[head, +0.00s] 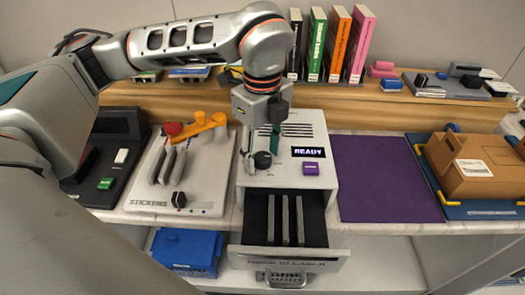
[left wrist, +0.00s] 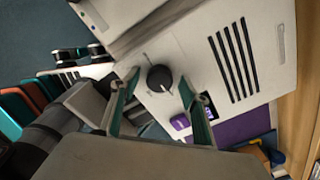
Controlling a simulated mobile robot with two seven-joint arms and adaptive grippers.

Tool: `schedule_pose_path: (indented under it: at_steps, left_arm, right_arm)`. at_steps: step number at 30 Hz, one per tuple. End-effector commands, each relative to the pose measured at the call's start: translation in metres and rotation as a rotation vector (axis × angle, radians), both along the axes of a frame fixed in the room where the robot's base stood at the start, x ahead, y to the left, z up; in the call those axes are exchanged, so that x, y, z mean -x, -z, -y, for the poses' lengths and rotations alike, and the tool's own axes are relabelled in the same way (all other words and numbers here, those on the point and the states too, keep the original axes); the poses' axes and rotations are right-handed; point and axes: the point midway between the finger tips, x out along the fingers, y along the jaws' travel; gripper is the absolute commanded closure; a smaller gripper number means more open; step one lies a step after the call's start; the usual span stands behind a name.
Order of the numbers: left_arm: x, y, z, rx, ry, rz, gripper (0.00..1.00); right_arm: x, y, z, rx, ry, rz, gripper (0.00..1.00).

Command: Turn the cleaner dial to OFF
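The cleaner (head: 313,172) is a white box on the counter with a lit READY display (head: 309,151) and a purple button (head: 310,168). Its round black dial (head: 263,160) is on the top at the left; it also shows in the left wrist view (left wrist: 159,78). My left gripper (head: 260,146) points down over the dial. In the left wrist view its teal fingers (left wrist: 157,88) are apart, one on each side of the dial, with gaps visible. The dial's markings are too small to read. My right gripper is not in view.
The cleaner's front drawer (head: 288,259) is pulled out and holds several upright grey slabs. A STICKERS tray (head: 143,204) stands at left, a purple mat (head: 383,180) at right, then a cardboard box (head: 478,166). Books (head: 338,45) stand on the wooden shelf behind. A blue bin (head: 187,251) sits below.

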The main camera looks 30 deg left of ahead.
Motion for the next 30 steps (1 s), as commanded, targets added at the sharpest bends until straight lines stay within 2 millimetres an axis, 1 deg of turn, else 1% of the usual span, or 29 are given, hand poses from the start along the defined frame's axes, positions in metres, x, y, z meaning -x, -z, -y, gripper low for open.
schedule_pose_path:
  at_steps: [4,7,11,18,21,25,30]
  left_arm:
    - [0.000,-0.002,0.000,0.000,0.001,0.000,0.55]
    - [0.000,-0.010,0.000,0.000,0.000,0.002,0.55]
    - [-0.001,-0.032,0.000,0.001,-0.001,0.005,0.55]
    - [-0.001,-0.082,0.000,0.000,0.000,0.004,0.55]
    - [0.000,-0.098,0.000,0.000,-0.001,0.003,0.55]
    - [0.000,-0.112,0.000,0.000,0.000,0.002,0.55]
    - [0.000,-0.120,0.000,0.000,0.000,0.000,0.55]
  right_arm:
    - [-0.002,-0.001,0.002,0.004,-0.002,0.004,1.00]
    - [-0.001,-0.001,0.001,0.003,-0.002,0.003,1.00]
    - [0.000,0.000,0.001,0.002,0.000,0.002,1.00]
    - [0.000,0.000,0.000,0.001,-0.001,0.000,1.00]
    - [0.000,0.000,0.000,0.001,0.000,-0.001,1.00]
    - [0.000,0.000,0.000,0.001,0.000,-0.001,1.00]
    - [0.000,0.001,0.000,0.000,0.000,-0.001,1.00]
